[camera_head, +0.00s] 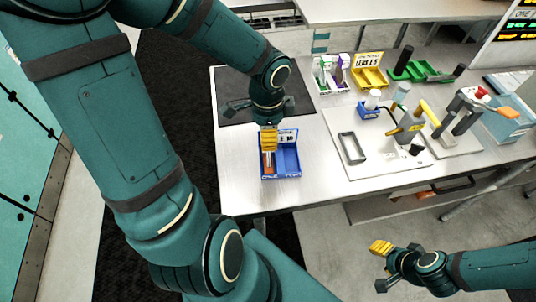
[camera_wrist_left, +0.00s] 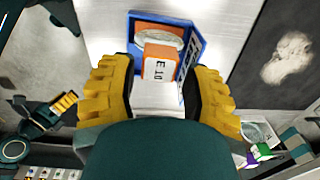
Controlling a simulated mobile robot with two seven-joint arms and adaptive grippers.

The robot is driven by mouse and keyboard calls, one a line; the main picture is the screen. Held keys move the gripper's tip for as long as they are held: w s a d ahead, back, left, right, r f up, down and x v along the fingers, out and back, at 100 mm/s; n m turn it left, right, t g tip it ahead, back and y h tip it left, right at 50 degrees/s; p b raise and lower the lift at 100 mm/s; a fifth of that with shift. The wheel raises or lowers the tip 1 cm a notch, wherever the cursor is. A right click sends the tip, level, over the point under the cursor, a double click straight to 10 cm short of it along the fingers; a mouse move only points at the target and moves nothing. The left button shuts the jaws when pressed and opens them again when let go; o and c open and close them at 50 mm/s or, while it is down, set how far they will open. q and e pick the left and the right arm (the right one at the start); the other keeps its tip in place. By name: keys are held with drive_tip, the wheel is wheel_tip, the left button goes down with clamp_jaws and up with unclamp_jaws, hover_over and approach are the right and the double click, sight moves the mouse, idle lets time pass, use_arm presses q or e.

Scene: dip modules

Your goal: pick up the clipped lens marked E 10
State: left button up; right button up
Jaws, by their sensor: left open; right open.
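The clipped lens marked E 10 (camera_wrist_left: 160,68) has an orange clip and a white label. It stands in a blue bin (camera_wrist_left: 192,48), which also shows on the table in the head view (camera_head: 292,165). My left gripper (camera_wrist_left: 163,95) is open, with one yellow finger on each side of the label; I cannot tell whether they touch it. In the head view the left gripper (camera_head: 268,140) is over the left part of the bin and hides much of the lens. My right gripper (camera_head: 384,266) is open and empty, off the table's front edge.
On the white table (camera_head: 235,180), a yellow bin (camera_head: 369,80) and a green tray (camera_head: 420,72) stand at the back. A white board (camera_head: 375,155) with a dark frame and hand tools is right of the blue bin. A dark mat (camera_head: 235,84) lies back left.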

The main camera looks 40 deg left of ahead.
use_arm(q)
wheel_tip(320, 180, down, 4)
drive_tip(key=shift+d+f+b, duration=0.1)
drive_tip(key=shift+f+b, duration=0.15)
drive_tip(key=shift+b, duration=0.4)
drive_tip(key=shift+s, duration=0.1)
clamp_jaws()
drive_tip(key=shift+r, duration=0.1)
